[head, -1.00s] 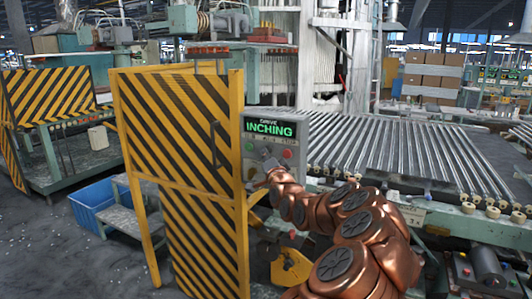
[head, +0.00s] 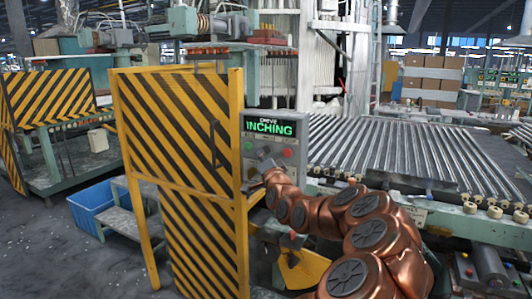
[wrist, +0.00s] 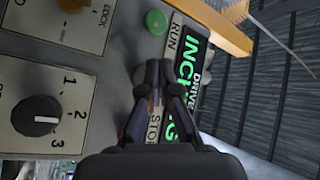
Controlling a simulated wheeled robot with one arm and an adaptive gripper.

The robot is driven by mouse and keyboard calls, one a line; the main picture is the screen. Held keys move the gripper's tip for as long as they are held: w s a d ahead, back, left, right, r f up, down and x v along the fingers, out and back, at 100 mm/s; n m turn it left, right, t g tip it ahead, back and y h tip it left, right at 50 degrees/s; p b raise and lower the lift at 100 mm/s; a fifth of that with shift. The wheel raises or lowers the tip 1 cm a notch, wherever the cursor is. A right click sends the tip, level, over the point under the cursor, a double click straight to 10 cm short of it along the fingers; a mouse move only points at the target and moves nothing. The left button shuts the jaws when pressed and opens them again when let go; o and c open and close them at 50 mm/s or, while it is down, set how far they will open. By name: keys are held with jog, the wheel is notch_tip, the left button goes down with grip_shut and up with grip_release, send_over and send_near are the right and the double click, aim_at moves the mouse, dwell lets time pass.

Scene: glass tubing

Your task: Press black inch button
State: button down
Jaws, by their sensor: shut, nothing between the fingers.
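The control panel (head: 290,166) shows in the head view to the right of the striped gate, with a lit green "DRIVE INCHING" display (head: 270,127). In the wrist view the display (wrist: 184,68) lies behind and to the right of my fingers. My gripper (wrist: 153,75) is shut and empty, its tips over the panel's button row between the RUN and STOP labels. The black inch button is not distinguishable; the fingers cover that part of the row. Whether the tips touch the panel I cannot tell. A green button (wrist: 157,22) sits beside the RUN label. A red button (head: 287,153) shows in the head view.
A yellow-and-black striped gate (head: 180,125) stands close to the panel's left side. A roller conveyor (head: 400,150) extends to the right.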

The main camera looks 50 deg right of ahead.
jog(key=shift+s+a+b, duration=0.2)
jog(key=shift+a+b, duration=0.1)
jog(key=shift+a, duration=0.4)
jog(key=shift+s+a+b, duration=0.25)
jog(key=shift+a+b, duration=0.05)
jog(key=shift+a, duration=0.4)
jog(key=shift+s+a+b, duration=0.2)
jog(key=shift+a+b, duration=0.1)
jog(key=shift+a, duration=0.4)
